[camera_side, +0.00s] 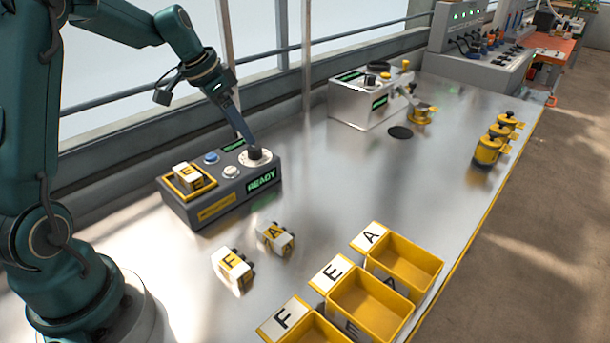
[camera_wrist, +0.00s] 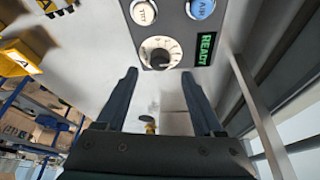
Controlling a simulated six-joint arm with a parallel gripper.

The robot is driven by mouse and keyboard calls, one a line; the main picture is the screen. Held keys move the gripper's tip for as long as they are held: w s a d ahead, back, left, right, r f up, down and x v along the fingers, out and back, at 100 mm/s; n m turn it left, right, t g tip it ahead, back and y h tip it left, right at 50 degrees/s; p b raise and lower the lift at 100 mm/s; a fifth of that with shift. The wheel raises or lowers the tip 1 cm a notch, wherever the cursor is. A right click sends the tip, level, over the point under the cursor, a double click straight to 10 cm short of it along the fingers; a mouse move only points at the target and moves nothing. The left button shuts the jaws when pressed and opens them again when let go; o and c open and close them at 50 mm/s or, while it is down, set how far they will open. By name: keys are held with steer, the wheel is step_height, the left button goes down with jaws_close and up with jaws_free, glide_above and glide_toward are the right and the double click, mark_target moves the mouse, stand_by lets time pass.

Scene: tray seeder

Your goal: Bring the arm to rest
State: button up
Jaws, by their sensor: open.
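My gripper (camera_side: 243,135) reaches down to the round dial (camera_side: 257,155) on the dark control box (camera_side: 215,203). In the wrist view my gripper (camera_wrist: 160,77) shows two dark fingers spread apart with nothing between them. The white dial (camera_wrist: 159,52) lies just beyond the fingertips there. In the side view the fingers overlap the dial, and I cannot tell whether they touch it. The box's green display reads READY (camera_side: 262,181). A block marked E (camera_side: 188,177) sits in the yellow-rimmed nest at the box's left end.
Blocks marked F (camera_side: 232,266) and A (camera_side: 275,237) lie on the metal bench in front of the box. Yellow bins A (camera_side: 421,283), E (camera_side: 386,328) and F stand along the near edge. A silver machine (camera_side: 350,103) stands behind; yellow cups (camera_side: 487,152) stand at right.

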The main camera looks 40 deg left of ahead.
steer(key=shift+w+d+r, duration=0.1)
steer(key=shift+d+r, duration=0.05)
steer(key=shift+d, duration=0.05)
steer(key=s+d+r+m+t, duration=0.1)
steer(key=s+d+r, duration=0.2)
steer(key=d+r, duration=0.25)
steer(key=s+d+r+m+t, duration=0.1)
steer(key=s+d+r+m, duration=0.1)
steer(key=s+d+r, duration=0.35)
steer(key=s+d+f+n, duration=0.2)
steer(key=s+f, duration=0.1)
steer(key=s, duration=0.2)
steer(key=s+d+f+n+y, duration=0.1)
steer(key=s+f+n, duration=0.2)
steer(key=s, duration=0.3)
steer(key=shift+s+d+f+n+g, duration=0.15)
steer(key=shift+d+f+n+g, duration=0.2)
steer(key=shift+f, duration=0.2)
